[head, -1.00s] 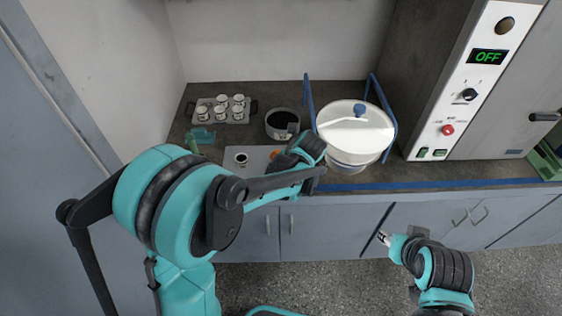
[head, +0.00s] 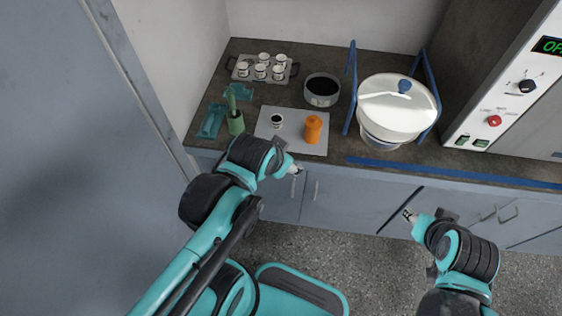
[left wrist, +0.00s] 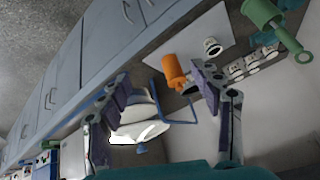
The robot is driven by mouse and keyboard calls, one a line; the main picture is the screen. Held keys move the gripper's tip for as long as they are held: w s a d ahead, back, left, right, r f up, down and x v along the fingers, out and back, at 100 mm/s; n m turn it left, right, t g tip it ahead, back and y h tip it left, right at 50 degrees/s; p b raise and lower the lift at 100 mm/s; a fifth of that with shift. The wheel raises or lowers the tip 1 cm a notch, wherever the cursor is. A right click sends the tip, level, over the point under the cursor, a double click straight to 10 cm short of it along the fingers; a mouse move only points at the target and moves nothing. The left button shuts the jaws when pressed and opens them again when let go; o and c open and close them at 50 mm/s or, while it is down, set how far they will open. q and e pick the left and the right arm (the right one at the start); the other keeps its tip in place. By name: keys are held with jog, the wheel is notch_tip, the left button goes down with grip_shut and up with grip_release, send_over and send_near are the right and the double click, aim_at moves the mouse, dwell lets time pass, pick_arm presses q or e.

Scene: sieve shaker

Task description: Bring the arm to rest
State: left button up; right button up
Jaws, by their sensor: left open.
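My left gripper (head: 297,169) hangs in front of the counter's front edge, below the grey plate, in the head view. Its two fingers show spread apart with nothing between them in the left wrist view (left wrist: 158,95). My right gripper (head: 408,214) is in front of the cabinets, over the floor, at the lower right of the head view. It is too small there to tell whether its fingers are open or shut.
On the counter, a grey plate (head: 293,144) holds an orange bottle (head: 313,129) and a small cup (head: 277,121). A green holder (head: 236,122), a dark pan (head: 321,90), a cup tray (head: 241,75) and a white lidded vessel (head: 396,105) stand around it. Floor (head: 355,265) is clear.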

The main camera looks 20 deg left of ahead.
pick_arm(q)
jog(key=n, duration=0.1)
jog(key=s+n, duration=0.1)
jog(key=shift+s+f+n, duration=0.15)
jog(key=shift+s+n, duration=0.05)
jog(key=shift+n, duration=0.1)
